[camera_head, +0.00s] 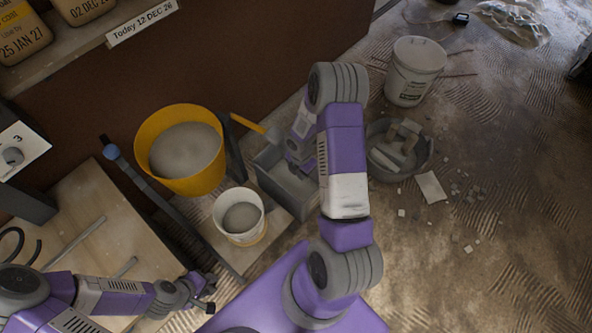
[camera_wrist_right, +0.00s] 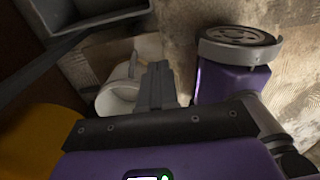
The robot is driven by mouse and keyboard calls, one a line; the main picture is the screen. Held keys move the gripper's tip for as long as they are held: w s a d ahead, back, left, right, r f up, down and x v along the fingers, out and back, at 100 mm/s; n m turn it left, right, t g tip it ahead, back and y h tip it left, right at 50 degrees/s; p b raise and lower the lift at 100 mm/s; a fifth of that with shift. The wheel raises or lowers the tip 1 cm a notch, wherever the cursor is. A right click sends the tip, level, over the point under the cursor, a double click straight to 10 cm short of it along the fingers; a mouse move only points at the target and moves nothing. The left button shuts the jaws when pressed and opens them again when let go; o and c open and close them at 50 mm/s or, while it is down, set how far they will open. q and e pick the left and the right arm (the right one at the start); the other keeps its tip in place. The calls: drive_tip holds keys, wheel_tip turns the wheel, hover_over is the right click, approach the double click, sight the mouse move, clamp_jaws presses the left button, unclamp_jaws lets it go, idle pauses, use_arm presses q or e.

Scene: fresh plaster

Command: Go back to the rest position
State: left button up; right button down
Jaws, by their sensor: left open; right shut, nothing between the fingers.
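My left gripper (camera_head: 206,296) is low at the left, beside the wooden board, with its fingers apart and empty. My right arm rises from the purple base and bends over at the top. My right gripper (camera_head: 296,160) hangs down by the grey rectangular trough (camera_head: 292,199), partly hidden by its own arm. In the right wrist view its fingers (camera_wrist_right: 157,80) are together with nothing between them. The white bucket (camera_wrist_right: 118,92) shows just left of the fingers there.
A yellow tub (camera_head: 141,145) and a small white bucket (camera_head: 225,231), both holding grey plaster, stand left of the trough. A blue-ended bar (camera_head: 150,183) runs past them. A round grey tub (camera_head: 421,171), a lidded white bucket (camera_head: 408,88) and rubble lie right. Right floor is mostly open.

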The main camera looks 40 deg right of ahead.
drive_tip(key=shift+s, duration=0.1)
idle(0.5)
drive_tip(key=s+a+m+y+p, duration=0.1)
drive_tip(key=s+a+m, duration=0.3)
drive_tip(key=a+m, duration=0.7)
drive_tip(key=s+a+m+t+y+p, duration=0.1)
drive_tip(key=s+a+m+y, duration=0.2)
drive_tip(key=a+m, duration=0.8)
drive_tip(key=s+a, duration=0.1)
drive_tip(key=a, duration=0.3)
drive_tip(key=shift+s+a+r+p, duration=0.15)
drive_tip(key=shift+a+r+p, duration=0.05)
drive_tip(key=shift+r+p, duration=0.1)
